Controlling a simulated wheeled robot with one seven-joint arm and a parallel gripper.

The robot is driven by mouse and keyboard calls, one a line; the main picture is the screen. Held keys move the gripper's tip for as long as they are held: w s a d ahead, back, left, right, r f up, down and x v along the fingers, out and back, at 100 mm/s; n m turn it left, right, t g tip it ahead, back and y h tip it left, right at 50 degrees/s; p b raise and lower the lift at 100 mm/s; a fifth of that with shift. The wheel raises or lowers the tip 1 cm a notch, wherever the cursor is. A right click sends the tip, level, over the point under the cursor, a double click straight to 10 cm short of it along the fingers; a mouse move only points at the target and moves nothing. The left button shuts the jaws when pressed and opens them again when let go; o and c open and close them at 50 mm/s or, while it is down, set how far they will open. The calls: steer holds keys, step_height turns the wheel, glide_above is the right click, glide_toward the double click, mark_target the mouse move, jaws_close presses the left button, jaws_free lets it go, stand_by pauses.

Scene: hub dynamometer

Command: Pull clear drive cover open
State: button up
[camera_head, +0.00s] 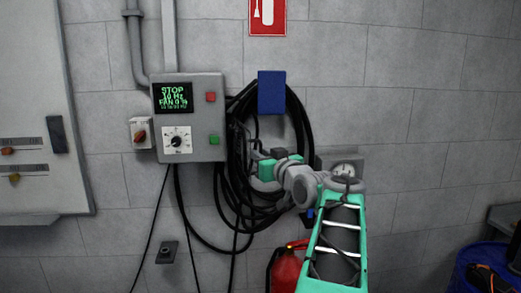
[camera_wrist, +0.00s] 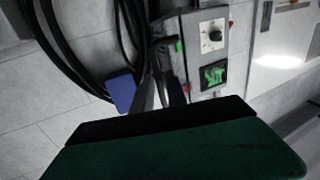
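The grey drive box (camera_head: 214,120) hangs on the wall left of centre in the head view, with a lit green display and a dial. It shows upside down in the wrist view (camera_wrist: 222,50). I cannot make out a clear cover on it in either view. My gripper (camera_head: 249,150) is just right of the box, in front of the black cable coil. The dark fingers (camera_wrist: 161,85) point towards the box's side in the wrist view. The dark green gripper body fills the lower part there. Whether the fingers are apart is unclear, and I see nothing held.
A black cable coil (camera_head: 230,195) hangs from a blue holder (camera_head: 271,92) behind my gripper. A rotary switch (camera_head: 142,133) is left of the box, beside a large pale cabinet (camera_head: 30,100).

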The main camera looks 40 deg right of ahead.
steer(key=shift+w, duration=0.2)
jaws_close()
stand_by(1.3)
